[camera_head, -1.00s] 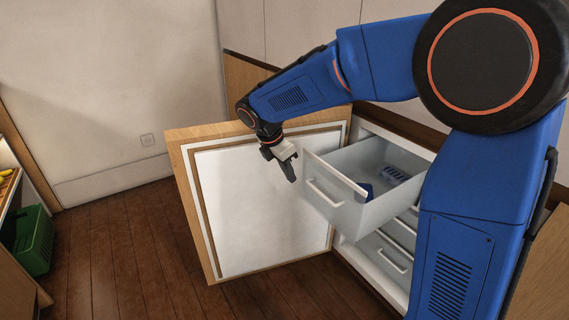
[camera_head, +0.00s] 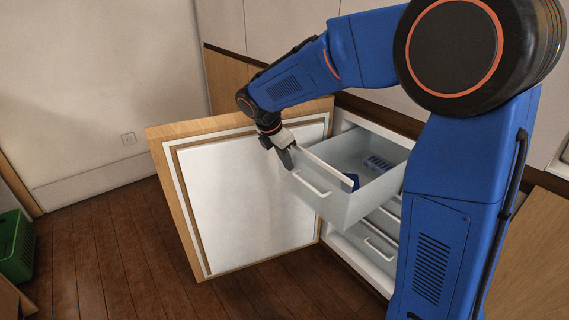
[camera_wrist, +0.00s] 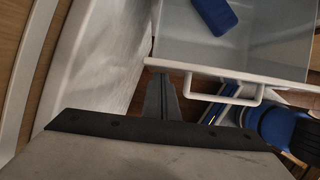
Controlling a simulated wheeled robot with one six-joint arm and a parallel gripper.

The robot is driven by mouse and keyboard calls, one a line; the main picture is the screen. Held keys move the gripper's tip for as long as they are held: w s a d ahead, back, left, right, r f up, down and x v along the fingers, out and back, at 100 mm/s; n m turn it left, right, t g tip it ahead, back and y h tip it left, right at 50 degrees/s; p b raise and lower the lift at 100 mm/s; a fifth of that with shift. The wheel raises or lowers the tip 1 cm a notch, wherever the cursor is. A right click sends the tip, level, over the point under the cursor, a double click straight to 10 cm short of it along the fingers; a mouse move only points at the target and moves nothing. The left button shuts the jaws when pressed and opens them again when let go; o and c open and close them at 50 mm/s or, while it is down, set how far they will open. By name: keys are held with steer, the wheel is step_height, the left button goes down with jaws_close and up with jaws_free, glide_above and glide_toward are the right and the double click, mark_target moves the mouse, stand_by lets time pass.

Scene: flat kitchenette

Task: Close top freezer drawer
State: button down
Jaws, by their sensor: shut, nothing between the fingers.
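The top freezer drawer (camera_head: 330,205) is pulled out of the freezer, with a white bar handle (camera_head: 312,184) on its front. It also shows in the wrist view (camera_wrist: 270,42), with its front edge and handle (camera_wrist: 222,98) near the middle. A blue item (camera_wrist: 214,14) lies inside the drawer. My gripper (camera_head: 288,160) is shut and empty, just in front of the left end of the drawer front. In the wrist view its fingers (camera_wrist: 161,98) point at the left corner of the drawer front; I cannot tell whether they touch it.
The freezer door (camera_head: 250,205) stands wide open to the left, close beside my gripper. Lower drawers (camera_head: 380,245) sit inside the freezer below. A green crate (camera_head: 16,245) stands on the floor at far left. The wooden floor (camera_head: 110,245) before the door is clear.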

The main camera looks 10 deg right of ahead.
mark_target(327, 144)
steer(key=w+d, duration=0.2)
steer(key=d, duration=0.3)
steer(key=w+d, duration=0.3)
steer(key=d, duration=0.2)
steer(key=w+d, duration=0.2)
steer(key=d, duration=0.4)
steer(key=shift+w, duration=0.3)
